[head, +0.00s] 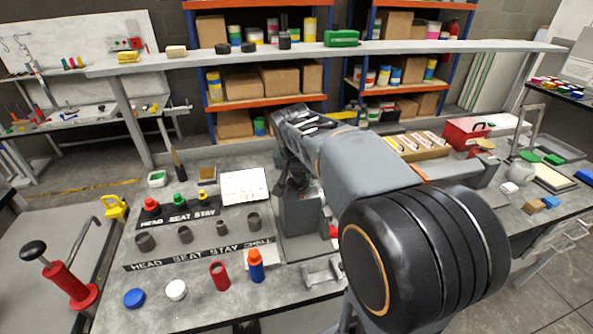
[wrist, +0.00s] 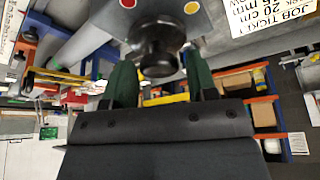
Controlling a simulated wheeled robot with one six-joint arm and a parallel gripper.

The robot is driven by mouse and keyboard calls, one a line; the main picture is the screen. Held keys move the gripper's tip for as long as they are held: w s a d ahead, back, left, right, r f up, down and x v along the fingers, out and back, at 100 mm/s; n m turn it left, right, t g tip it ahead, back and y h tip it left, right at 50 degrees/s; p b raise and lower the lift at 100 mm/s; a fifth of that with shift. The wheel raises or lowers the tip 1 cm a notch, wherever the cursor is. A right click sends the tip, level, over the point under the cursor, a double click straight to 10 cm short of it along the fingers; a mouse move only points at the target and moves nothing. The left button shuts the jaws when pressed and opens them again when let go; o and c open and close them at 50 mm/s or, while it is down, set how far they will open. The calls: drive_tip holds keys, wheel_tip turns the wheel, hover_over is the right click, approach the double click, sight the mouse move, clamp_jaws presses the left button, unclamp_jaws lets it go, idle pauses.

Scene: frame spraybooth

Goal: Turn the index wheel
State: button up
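A dark round knob (wrist: 158,48), which looks like the index wheel's hub or handle, sticks out from a grey plate (wrist: 205,22) with red and yellow dots in the wrist view. My gripper (wrist: 160,66) is open, with one green finger on each side of the knob. Gaps show between the fingers and the knob; how deep the knob sits between them is hard to tell. In the head view a grey fixture (head: 300,212) stands on the bench under my arm. My arm hides much of it, and the wheel and fingertips cannot be made out there.
A white sheet (head: 245,187) lies left of the fixture. Labelled HEAD SEAT STAY strips, several grey cups (head: 185,234), red and blue bottles (head: 256,265) and caps fill the bench's left. Right are a tray of strips (head: 418,146) and a red box (head: 466,132). A shelf (head: 330,50) spans behind.

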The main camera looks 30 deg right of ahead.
drive_tip(key=shift+a, duration=0.1)
drive_tip(key=c, duration=0.6)
drive_tip(key=shift+c, duration=0.2)
drive_tip(key=n+y, duration=0.1)
drive_tip(key=n, duration=0.2)
drive_tip(key=shift+d+t, duration=0.2)
drive_tip(key=shift+t, duration=0.2)
drive_tip(key=n+y+b, duration=0.1)
drive_tip(key=n+y, duration=0.1)
drive_tip(key=n, duration=0.3)
drive_tip(key=shift+d, duration=0.1)
drive_tip(key=n+y, duration=0.1)
drive_tip(key=n, duration=0.2)
drive_tip(key=n+y+b, duration=0.1)
drive_tip(key=n, duration=0.2)
drive_tip(key=shift+d+g, duration=0.15)
drive_tip(key=shift+g, duration=0.15)
drive_tip(key=n, duration=0.2)
drive_tip(key=n+g+y, duration=0.1)
drive_tip(key=n, duration=0.2)
drive_tip(key=shift+w+d+n+g+b, duration=0.1)
drive_tip(key=shift+n+g+b, duration=0.2)
drive_tip(key=shift+y, duration=0.3)
